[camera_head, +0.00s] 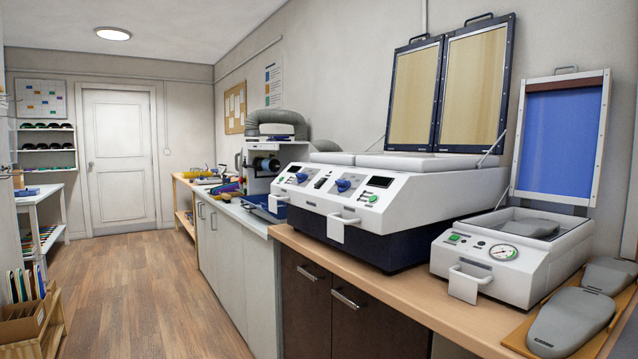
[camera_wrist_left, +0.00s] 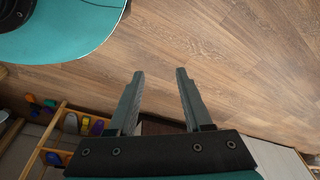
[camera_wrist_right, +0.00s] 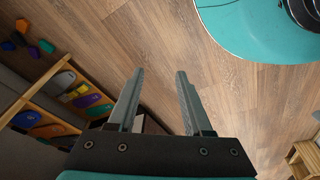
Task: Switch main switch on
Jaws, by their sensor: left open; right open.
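The white two-bed forming machine (camera_head: 470,190) stands on the counter in the head view, both its lids raised. Its front panel carries blue knobs (camera_head: 343,185), green buttons and dark displays (camera_head: 381,182). A small black part (camera_head: 320,183) sits mid-panel between the two control groups; it may be the main switch, but its position is too small to read. My left gripper (camera_wrist_left: 160,72) is open and empty above the wood floor in the left wrist view. My right gripper (camera_wrist_right: 160,72) is open and empty above the floor in the right wrist view. Neither shows in the head view.
A smaller white press (camera_head: 500,285) with a gauge and raised blue lid stands to the right. Grey foot forms (camera_head: 570,320) lie on a board at the counter's front right. The wood floor (camera_head: 150,290) is clear left of the cabinets. A crate (camera_head: 30,320) stands lower left.

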